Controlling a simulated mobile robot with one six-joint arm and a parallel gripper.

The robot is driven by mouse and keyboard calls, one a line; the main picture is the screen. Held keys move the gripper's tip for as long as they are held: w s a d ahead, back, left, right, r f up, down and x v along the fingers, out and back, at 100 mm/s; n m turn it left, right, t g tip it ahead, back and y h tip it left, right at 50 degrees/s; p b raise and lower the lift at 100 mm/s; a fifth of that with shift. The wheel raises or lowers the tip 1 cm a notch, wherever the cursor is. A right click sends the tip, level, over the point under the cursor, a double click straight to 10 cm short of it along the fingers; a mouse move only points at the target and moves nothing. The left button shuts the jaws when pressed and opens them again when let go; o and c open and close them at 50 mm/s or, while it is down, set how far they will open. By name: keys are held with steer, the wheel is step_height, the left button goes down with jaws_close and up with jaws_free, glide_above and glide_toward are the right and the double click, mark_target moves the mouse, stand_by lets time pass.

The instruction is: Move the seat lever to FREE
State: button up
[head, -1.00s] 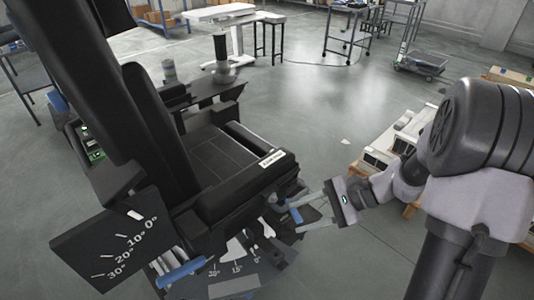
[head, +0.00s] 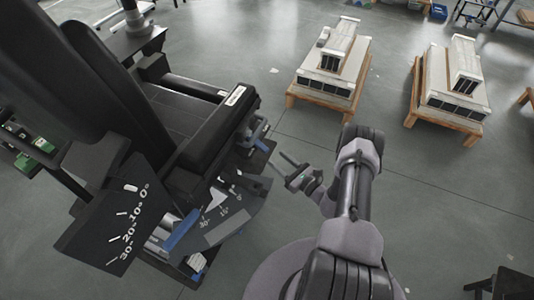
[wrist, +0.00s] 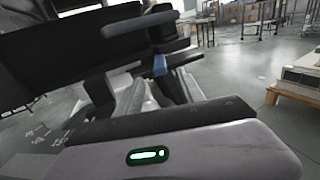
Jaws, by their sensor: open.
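The black seat (head: 190,115) stands at the left of the head view, with a white label on its side edge. A blue handle (head: 182,230) sticks out low at its side, beside a dark plate with angle marks (head: 225,210). A smaller blue-grey part (head: 262,143) sits under the seat's right edge. A grey-blue bar (wrist: 140,25) and a blue piece (wrist: 160,66) show ahead in the wrist view. I cannot tell which is the seat lever, and no FREE mark is legible. My gripper (head: 280,164) is open and empty, just right of the seat side, apart from it.
A second dark plate with angle marks (head: 115,222) sticks out at the lower left. Two wooden pallets with white units, one left (head: 320,105) and one right (head: 445,118), stand at the back. The floor right of my arm is mostly clear.

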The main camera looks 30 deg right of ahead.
mark_target(267, 151)
steer(key=b+x, duration=0.1)
steer(key=x, duration=0.5)
steer(key=shift+w+a, duration=0.1)
steer(key=shift+w, duration=0.1)
steer(key=shift+c, duration=0.4)
jaws_close()
steer(key=shift+f, duration=0.1)
stand_by(0.5)
